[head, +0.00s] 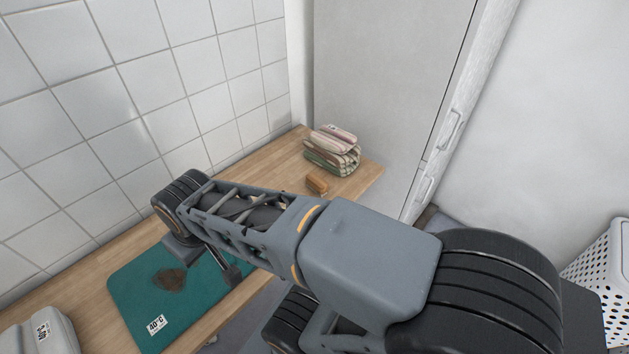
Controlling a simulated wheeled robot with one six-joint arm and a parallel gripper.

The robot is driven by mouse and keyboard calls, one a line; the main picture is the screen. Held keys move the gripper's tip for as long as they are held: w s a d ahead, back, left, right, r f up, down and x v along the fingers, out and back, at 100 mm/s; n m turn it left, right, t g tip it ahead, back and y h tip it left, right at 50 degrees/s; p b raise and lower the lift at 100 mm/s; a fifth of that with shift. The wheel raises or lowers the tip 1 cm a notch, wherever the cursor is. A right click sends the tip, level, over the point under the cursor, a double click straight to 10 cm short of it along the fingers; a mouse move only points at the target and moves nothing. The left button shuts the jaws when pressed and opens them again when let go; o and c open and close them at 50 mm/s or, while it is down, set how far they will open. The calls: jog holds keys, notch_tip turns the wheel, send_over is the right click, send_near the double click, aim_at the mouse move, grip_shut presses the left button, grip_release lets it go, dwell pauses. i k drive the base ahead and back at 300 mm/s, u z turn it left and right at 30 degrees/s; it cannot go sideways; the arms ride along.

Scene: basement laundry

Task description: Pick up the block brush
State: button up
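The block brush (317,184), a small tan-brown block, lies on the wooden counter (285,157) in the head view, just in front of a stack of folded striped cloths. It appears apart from them. My arm crosses the middle of the view, with its far joint left of the brush and over the counter. Part of what looks like my gripper (226,268) shows below the arm, above the teal mat, well to the left of and nearer than the brush. My arm hides most of it, so its fingers and opening cannot be made out.
The folded cloths (333,152) stand close behind the brush. A teal mat (130,293) with a brown patch and a white label lies nearer. A pale labelled box (42,338) is at lower left. Tiled wall borders the counter; a white perforated basket (603,268) is at right.

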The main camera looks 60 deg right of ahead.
aim_at(316, 183)
jog(key=z, duration=1.55)
jog(key=k, duration=0.1)
jog(key=z, duration=0.25)
